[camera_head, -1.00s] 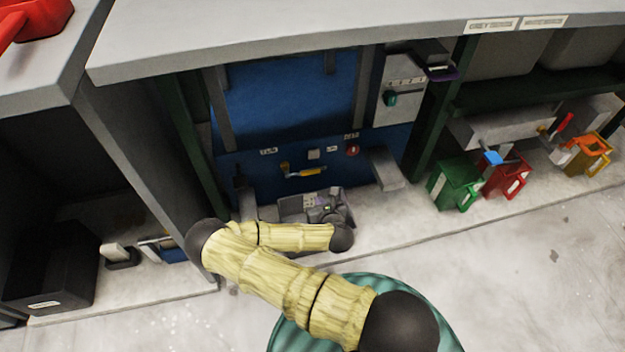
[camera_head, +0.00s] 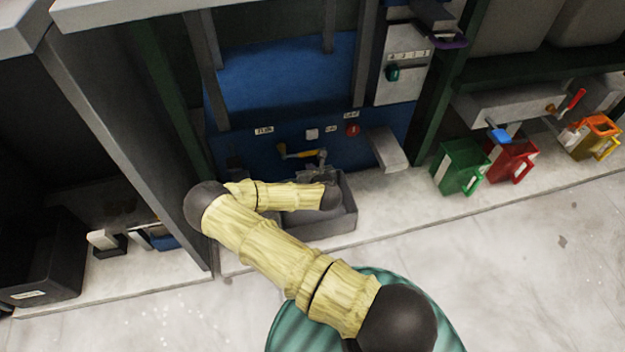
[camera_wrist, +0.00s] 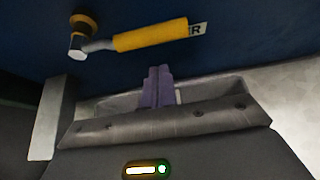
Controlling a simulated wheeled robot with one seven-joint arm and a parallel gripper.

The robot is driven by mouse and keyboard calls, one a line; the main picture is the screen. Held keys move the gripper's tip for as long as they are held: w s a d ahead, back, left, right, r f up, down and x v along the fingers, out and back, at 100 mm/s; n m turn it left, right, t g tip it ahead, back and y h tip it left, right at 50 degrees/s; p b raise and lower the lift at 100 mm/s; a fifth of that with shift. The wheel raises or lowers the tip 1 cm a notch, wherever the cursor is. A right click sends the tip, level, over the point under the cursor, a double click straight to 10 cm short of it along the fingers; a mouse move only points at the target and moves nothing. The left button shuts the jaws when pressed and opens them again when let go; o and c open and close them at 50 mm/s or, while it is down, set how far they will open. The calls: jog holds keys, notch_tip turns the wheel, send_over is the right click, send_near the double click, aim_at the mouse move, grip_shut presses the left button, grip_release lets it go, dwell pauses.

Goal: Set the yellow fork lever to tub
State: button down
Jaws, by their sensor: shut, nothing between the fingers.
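The yellow fork lever (camera_head: 300,153) is on the blue press panel (camera_head: 235,150). Its pivot is at the left and its handle points right, nearly level. In the wrist view the yellow handle (camera_wrist: 150,36) crosses the top, partly in front of a label ending in R (camera_wrist: 197,29). A label that seems to read TUB (camera_head: 264,131) sits up and left of the lever in the head view. My gripper (camera_wrist: 157,72) has its purple fingers together and empty, just below the handle in the wrist view. In the head view it is small and partly hidden by my arm.
A grey open bin (camera_head: 345,222) stands below the lever, under my gripper. A grey ledge (camera_head: 386,149) juts out to the right. A red button (camera_head: 352,130) and green knob (camera_head: 392,73) are higher. Green (camera_head: 460,167) and red (camera_head: 511,161) jugs stand farther right.

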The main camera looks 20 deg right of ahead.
aim_at(303, 154)
jog(key=shift+w+r+b, duration=0.25)
jog(key=shift+r+b, duration=0.2)
jog(key=shift+r, duration=0.85)
jog(key=shift+d, duration=0.15)
jog(key=shift+r+p, duration=0.2)
jog(key=shift+p, duration=0.15)
jog(key=shift+r+n+h+p, duration=0.3)
jog(key=shift+h+p, duration=0.1)
jog(key=shift+p, duration=0.15)
